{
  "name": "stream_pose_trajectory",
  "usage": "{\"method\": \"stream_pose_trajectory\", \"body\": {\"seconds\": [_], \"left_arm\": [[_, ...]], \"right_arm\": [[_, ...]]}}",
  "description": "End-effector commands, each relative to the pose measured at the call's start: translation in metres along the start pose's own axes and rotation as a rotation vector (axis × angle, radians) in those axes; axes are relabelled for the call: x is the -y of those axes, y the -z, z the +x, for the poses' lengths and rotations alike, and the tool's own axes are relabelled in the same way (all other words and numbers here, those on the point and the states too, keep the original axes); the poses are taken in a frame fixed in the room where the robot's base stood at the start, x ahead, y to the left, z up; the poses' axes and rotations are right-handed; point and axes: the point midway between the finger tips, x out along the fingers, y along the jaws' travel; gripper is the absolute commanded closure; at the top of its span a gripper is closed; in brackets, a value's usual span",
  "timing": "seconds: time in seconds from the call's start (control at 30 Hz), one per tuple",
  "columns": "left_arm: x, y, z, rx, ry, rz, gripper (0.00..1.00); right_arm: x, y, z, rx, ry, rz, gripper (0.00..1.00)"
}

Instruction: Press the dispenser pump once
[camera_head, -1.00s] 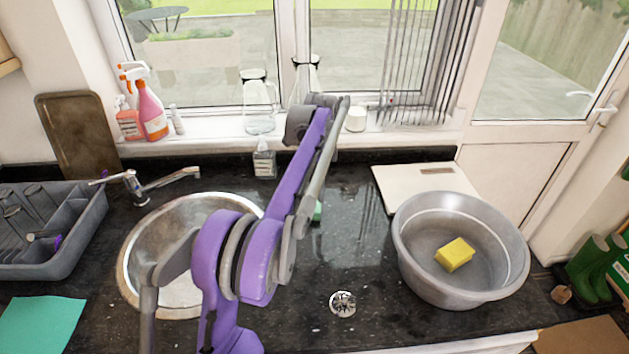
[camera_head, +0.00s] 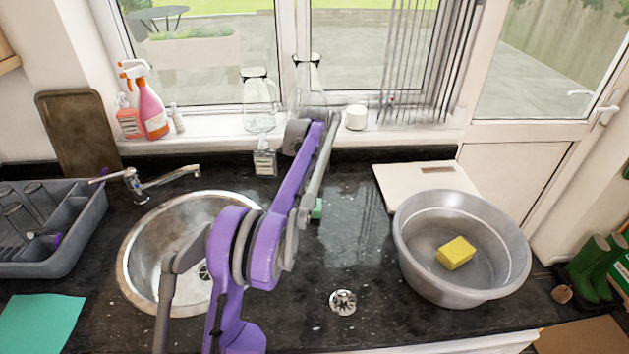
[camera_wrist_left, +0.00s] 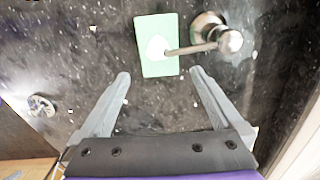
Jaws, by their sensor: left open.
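A chrome dispenser pump (camera_wrist_left: 230,41) with a round base and a thin spout shows in the left wrist view, right of centre. Its spout reaches left over a green pad (camera_wrist_left: 149,30) that bears a white patch. The pad partly shows beside my arm in the head view (camera_head: 317,211); the chrome pump is hidden there, apparently behind my arm. My left gripper (camera_wrist_left: 160,75) is open and empty, its fingertips apart in front of the pad, with the pump beyond the right finger. I cannot tell its height above the counter. My right gripper is not in view.
A labelled bottle (camera_head: 264,160) stands by the sill, left of my arm. A round sink (camera_head: 140,240) and tap (camera_head: 135,185) lie left. A grey basin (camera_head: 415,270) with a yellow sponge (camera_head: 455,253) stands right. Dark counter around the round metal drain (camera_head: 343,302) is clear.

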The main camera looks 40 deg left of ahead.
Motion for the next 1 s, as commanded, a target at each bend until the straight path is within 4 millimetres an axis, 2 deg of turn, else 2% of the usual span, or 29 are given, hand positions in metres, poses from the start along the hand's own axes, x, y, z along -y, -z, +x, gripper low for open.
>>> {"method": "stream_pose_trajectory", "body": {"seconds": [0.1,0.33,0.5,0.8,1.0], "left_arm": [[0.000,0.000,0.024,0.000,0.000,0.000,0.00],[0.000,0.000,0.056,0.000,0.000,0.000,0.00],[0.000,0.000,0.065,0.000,0.000,0.000,0.00],[0.000,0.000,0.066,0.000,0.000,0.000,0.00],[0.000,0.000,0.066,0.000,0.000,0.000,0.36]], "right_arm": [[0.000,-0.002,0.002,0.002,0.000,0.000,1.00],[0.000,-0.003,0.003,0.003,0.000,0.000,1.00],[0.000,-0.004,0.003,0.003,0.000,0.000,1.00],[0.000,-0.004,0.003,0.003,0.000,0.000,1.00],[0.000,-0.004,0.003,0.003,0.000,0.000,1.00]]}}
